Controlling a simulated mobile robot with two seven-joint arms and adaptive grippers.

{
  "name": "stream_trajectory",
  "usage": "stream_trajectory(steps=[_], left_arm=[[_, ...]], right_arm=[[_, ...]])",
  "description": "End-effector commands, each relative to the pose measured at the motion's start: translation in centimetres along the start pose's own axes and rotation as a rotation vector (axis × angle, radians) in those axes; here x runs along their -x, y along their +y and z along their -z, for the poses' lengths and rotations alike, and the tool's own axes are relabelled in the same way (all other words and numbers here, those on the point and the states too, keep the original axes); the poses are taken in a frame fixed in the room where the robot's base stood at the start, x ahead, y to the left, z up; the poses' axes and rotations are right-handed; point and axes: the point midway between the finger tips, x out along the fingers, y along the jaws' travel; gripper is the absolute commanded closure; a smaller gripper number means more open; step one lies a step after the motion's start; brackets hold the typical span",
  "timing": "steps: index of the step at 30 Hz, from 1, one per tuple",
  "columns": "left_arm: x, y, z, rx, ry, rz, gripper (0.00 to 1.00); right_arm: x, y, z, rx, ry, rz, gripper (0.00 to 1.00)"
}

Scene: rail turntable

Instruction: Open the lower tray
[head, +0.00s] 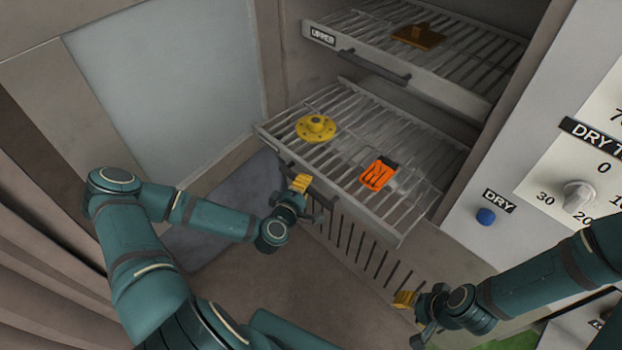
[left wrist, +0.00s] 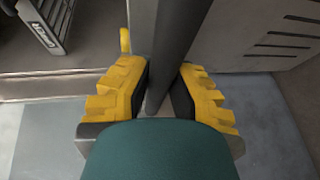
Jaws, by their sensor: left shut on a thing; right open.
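The lower tray (head: 284,141) is a wire rack that sticks out of the cabinet, below the upper tray. A yellow round flanged part (head: 316,127) and an orange part (head: 379,174) lie on it. My left gripper (head: 301,183) is at the lower tray's front, shut on its dark handle (head: 322,192). In the left wrist view the yellow fingers sit on both sides of the dark handle bar (left wrist: 178,45). My right gripper (head: 404,299) is open and empty, low in front of the cabinet, apart from the tray.
The upper tray (head: 345,46), labelled UPPER, holds a brown part (head: 418,37) and has its own handle (head: 374,67). A panel with a blue DRY button (head: 486,216) and a dial (head: 578,196) stands at right. A pale door panel (head: 165,80) is at left.

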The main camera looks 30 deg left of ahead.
Motion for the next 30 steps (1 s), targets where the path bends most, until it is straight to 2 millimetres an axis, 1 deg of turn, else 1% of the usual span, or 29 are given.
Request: stream_trajectory(steps=[6, 16, 17, 18, 19, 20, 28, 30], left_arm=[[0.73, -0.21, 0.49, -0.002, 0.004, 0.0, 1.0], [0.76, -0.22, 0.51, -0.002, 0.004, 0.0, 1.0], [0.76, -0.22, 0.51, -0.002, 0.004, 0.0, 0.75], [0.76, -0.22, 0.51, -0.002, 0.004, 0.0, 0.61], [0.76, -0.22, 0.5, -0.002, 0.004, 0.0, 0.5], [0.76, -0.22, 0.49, -0.002, 0.004, 0.0, 0.48], [0.81, -0.19, 0.39, -0.001, 0.001, 0.0, 0.48], [1.09, -0.21, 0.39, -0.001, 0.001, 0.001, 0.48]], right_arm=[[0.04, -0.01, 0.0, 0.0, 0.0, 0.0, 0.53], [0.04, -0.01, 0.0, 0.0, 0.0, 0.0, 0.53], [0.04, -0.01, 0.0, 0.0, 0.0, 0.0, 0.53], [0.04, -0.01, 0.0, 0.0, 0.0, 0.0, 0.53], [0.04, -0.01, 0.0, 0.0, 0.0, 0.0, 0.53], [0.04, -0.01, 0.0, 0.0, 0.0, 0.0, 0.53], [0.05, -0.02, -0.01, 0.0, 0.0, 0.0, 0.53], [0.05, -0.02, 0.0, 0.0, 0.0, 0.0, 0.53]])
